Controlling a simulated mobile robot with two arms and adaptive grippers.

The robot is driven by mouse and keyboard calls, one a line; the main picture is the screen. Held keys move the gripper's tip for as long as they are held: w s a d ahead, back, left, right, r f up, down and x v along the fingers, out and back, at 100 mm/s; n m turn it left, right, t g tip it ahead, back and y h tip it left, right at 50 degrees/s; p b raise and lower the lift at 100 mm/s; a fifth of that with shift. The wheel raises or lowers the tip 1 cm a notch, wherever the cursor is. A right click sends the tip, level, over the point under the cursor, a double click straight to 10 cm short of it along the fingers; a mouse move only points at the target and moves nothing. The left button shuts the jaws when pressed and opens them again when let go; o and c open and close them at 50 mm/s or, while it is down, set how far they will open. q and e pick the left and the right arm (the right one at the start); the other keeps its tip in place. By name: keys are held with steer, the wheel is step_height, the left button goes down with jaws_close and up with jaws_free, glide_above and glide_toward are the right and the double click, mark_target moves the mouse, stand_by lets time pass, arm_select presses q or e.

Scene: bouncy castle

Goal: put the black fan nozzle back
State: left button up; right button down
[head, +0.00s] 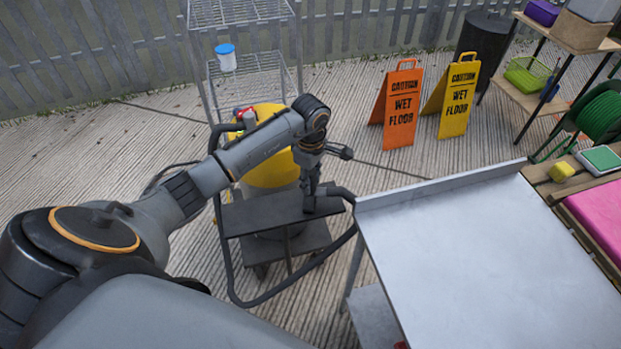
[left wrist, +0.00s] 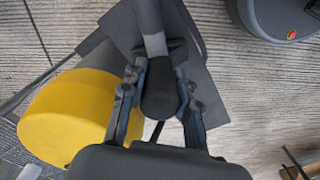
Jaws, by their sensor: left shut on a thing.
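My left gripper (head: 313,188) points down over the black platform (head: 262,214) in front of a yellow-topped machine (head: 268,168). In the left wrist view, its two fingers stand on either side of a dark rounded piece, which I take to be the black fan nozzle (left wrist: 160,92). The gripper is shut on it. A lighter grey tube (left wrist: 152,30) continues from it toward the top of that view. In the head view the gripper and arm largely hide the nozzle. My right gripper is in neither view.
A black hose (head: 268,300) loops down beside the platform. A metal table (head: 490,250) stands close on the right. Behind are a wire rack (head: 240,14), an orange sign (head: 402,105) and a yellow sign (head: 459,98). Open paved floor lies between.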

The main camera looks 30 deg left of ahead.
arm_select(q)
steer(key=shift+f, duration=0.2)
steer(key=o, duration=1.1)
steer(key=shift+r, duration=0.1)
step_height(320, 180, up, 12)
steer(key=shift+r+b, duration=0.15)
steer(key=shift+b, duration=0.45)
